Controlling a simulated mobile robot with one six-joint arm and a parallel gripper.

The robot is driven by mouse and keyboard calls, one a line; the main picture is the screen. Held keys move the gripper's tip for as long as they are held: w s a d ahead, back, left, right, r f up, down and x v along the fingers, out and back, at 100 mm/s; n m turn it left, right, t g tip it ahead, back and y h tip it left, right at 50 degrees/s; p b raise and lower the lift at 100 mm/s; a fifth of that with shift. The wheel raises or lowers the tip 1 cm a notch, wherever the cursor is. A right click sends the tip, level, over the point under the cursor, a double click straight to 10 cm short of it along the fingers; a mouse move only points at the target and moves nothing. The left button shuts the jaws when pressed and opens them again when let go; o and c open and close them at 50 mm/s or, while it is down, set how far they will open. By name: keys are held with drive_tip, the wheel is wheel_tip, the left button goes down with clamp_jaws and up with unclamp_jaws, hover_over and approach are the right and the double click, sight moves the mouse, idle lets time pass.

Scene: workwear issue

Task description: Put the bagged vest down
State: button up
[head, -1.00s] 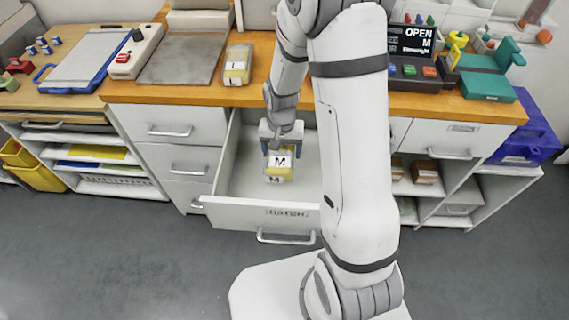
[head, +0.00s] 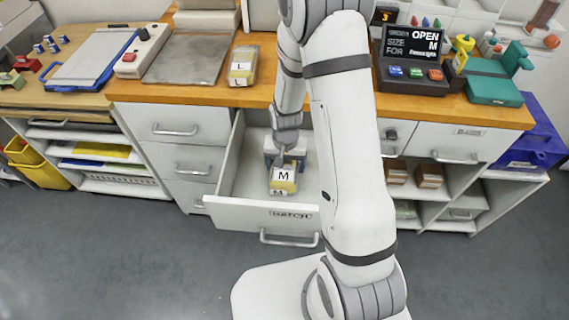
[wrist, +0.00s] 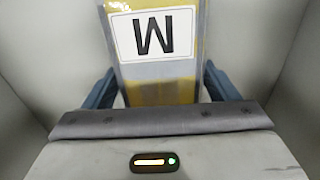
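The bagged vest (head: 283,186) is a clear packet with yellow fabric and a white M label. It is inside the open drawer (head: 238,212), toward its front. My gripper (head: 284,163) reaches down into the drawer and is shut on the packet, a blue finger at each side. In the wrist view the bagged vest (wrist: 158,92) lies between the two fingertips (wrist: 161,88), its M upside down. Whether its underside touches the drawer floor cannot be told.
The drawer walls stand close around my gripper. A second packet marked L (head: 243,66) lies on the wooden counter (head: 205,94) above. A screen (head: 411,43) reads OPEN and M. My own arm hides the drawer's right part.

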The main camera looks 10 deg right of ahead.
drive_tip(key=shift+o, duration=1.4)
wheel_tip(320, 180, up, 12)
drive_tip(key=s+d+r+n+t, duration=0.2)
drive_tip(key=s+r+n, duration=0.1)
drive_tip(key=s+r, duration=1.3)
drive_tip(key=shift+s+d+n+t+p, duration=0.15)
drive_tip(key=shift+d+n+t+p, duration=0.15)
drive_tip(key=shift+c, duration=0.2)
